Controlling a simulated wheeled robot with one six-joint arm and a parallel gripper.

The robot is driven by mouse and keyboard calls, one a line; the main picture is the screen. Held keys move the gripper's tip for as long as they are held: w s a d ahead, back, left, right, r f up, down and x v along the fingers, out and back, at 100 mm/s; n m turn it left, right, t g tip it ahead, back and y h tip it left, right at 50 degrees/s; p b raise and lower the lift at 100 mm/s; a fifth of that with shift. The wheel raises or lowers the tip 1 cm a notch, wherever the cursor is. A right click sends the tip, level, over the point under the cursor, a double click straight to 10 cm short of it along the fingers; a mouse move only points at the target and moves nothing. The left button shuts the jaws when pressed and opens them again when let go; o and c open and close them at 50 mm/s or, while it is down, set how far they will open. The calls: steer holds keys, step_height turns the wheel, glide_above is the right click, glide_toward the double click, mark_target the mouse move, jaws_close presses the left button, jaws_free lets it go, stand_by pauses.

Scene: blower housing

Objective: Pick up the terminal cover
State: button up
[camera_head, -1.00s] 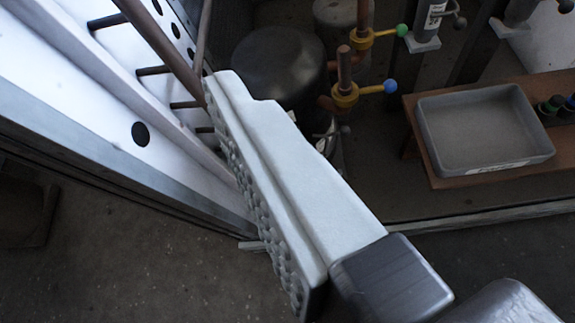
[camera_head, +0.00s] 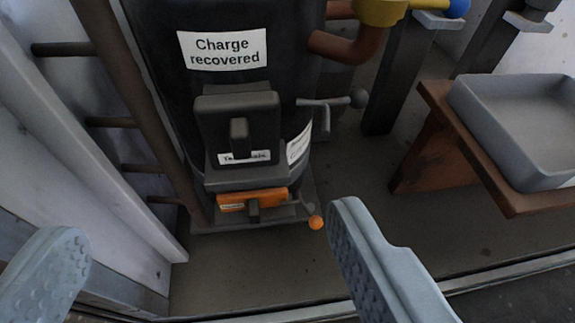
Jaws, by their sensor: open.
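The terminal cover (camera_head: 262,118) is a dark grey box with a stubby knob in its middle and a partly readable "Terminals" label. It sits on the front of the black compressor shell (camera_head: 165,110), below a "Charge recovered" sign. My gripper (camera_head: 205,226) is open and empty. One ridged pale finger is at the lower left and the other at the lower centre right.
Below the cover is an orange block (camera_head: 270,198) with a dark handle, beside a lever with an orange ball (camera_head: 316,222). A small dark lever (camera_head: 330,102) stands right of the cover. Brown pipe (camera_head: 135,90) runs at left. A grey tray (camera_head: 510,130) sits on a wooden bench.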

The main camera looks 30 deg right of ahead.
mark_target(240, 125)
steer(key=x, duration=0.4)
steer(key=f+x, duration=0.1)
steer(key=x, duration=0.3)
steer(key=s+x, duration=0.1)
steer(key=x, duration=0.4)
steer(key=shift+d+f, duration=0.25)
steer(key=shift+d, duration=0.1)
steer(key=shift+x, duration=2.55)
steer(key=shift+s+f, duration=0.15)
steer(key=c, duration=0.8)
steer(key=shift+o, duration=0.2)
